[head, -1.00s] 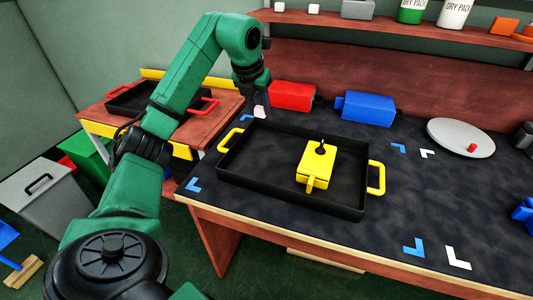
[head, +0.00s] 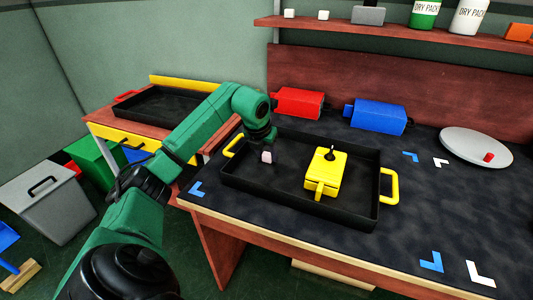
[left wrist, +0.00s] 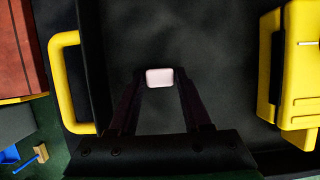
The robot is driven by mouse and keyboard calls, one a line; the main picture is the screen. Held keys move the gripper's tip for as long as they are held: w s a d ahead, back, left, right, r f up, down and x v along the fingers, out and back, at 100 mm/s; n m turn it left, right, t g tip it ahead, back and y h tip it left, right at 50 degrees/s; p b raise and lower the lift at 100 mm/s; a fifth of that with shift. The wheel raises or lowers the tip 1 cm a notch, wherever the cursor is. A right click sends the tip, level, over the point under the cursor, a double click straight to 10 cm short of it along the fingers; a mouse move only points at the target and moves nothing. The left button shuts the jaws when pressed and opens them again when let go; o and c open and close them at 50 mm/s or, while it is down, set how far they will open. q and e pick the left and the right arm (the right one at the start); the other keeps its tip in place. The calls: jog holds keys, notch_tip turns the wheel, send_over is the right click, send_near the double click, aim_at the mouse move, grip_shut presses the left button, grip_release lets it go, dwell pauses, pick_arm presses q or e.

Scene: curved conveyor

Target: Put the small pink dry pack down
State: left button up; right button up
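The small pale pink dry pack (head: 267,157) is at the tip of my left gripper (head: 268,148), over the left part of the black tray (head: 297,199). In the left wrist view the pack (left wrist: 159,78) sits between the two dark fingertips, which close on its sides. The dark tray floor is behind it; I cannot tell whether the pack touches that floor. The tray has yellow handles and stands on the dark tabletop. My right gripper is in neither view.
A yellow box-like object (head: 325,173) stands in the tray, right of the pack. Red (head: 299,102) and blue (head: 379,116) boxes stand behind the tray. A grey round plate (head: 476,147) lies at right. The tray floor between pack and yellow object is clear.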

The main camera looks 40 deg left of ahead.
pick_arm(q)
jog(key=shift+o, duration=0.9)
jog(key=shift+r, duration=0.3)
jog(key=p+v, duration=0.1)
jog(key=v, duration=1)
jog(key=shift+r+p, duration=0.3)
jog(key=shift+r, duration=0.1)
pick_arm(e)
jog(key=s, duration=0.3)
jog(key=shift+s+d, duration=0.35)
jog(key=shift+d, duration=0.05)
pick_arm(q)
jog(key=shift+s, duration=0.15)
